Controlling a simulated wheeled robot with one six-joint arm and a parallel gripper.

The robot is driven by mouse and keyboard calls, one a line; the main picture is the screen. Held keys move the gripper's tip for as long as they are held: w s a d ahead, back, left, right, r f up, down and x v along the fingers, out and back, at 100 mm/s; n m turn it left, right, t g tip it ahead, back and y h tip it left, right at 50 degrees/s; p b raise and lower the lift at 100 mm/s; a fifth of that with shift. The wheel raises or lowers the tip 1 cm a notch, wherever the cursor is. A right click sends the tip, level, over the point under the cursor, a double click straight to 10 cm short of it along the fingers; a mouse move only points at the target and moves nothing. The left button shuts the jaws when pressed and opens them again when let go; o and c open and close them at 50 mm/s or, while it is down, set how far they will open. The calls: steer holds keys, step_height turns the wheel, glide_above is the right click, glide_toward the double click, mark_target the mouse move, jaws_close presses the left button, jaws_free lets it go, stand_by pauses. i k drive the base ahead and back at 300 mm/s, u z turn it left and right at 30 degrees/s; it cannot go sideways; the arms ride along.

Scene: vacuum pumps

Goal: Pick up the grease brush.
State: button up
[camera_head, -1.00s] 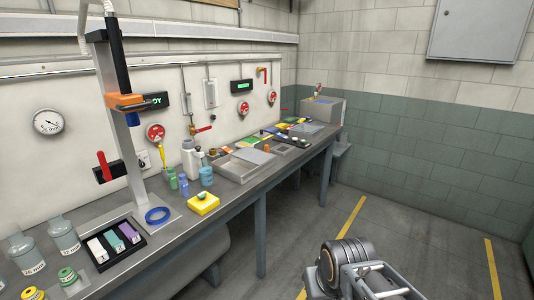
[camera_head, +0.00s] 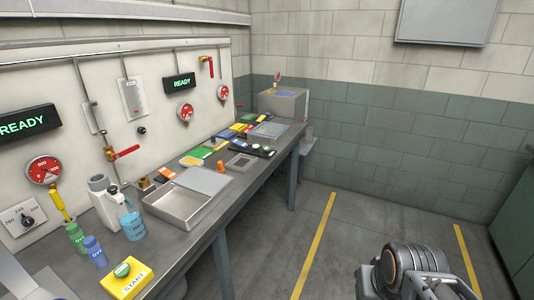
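I cannot pick out the grease brush with certainty. A slim yellow-handled tool (camera_head: 56,198) stands upright behind the green bottle at the left of the bench, and its lower end is hidden. Small items (camera_head: 228,134) lie crowded at the bench's far end, too small to tell apart. A dark rounded joint and grey links of my arm show at the lower right, over the floor and apart from the bench. My gripper's fingers do not show.
The workbench (camera_head: 180,240) runs along the left wall. On it are a metal tray (camera_head: 160,211), bottles (camera_head: 131,226), a yellow START button box (camera_head: 126,279) and a grey box (camera_head: 283,103) at the far end. Floor (camera_head: 345,240) right of the bench is clear.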

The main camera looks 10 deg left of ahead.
mark_target(220, 169)
steer(key=z, duration=0.1)
steer(key=i, duration=1.15)
steer(key=u, duration=0.85)
steer(key=i, duration=0.75)
steer(key=u, duration=1.1)
steer(key=i, duration=0.35)
steer(key=u, duration=0.35)
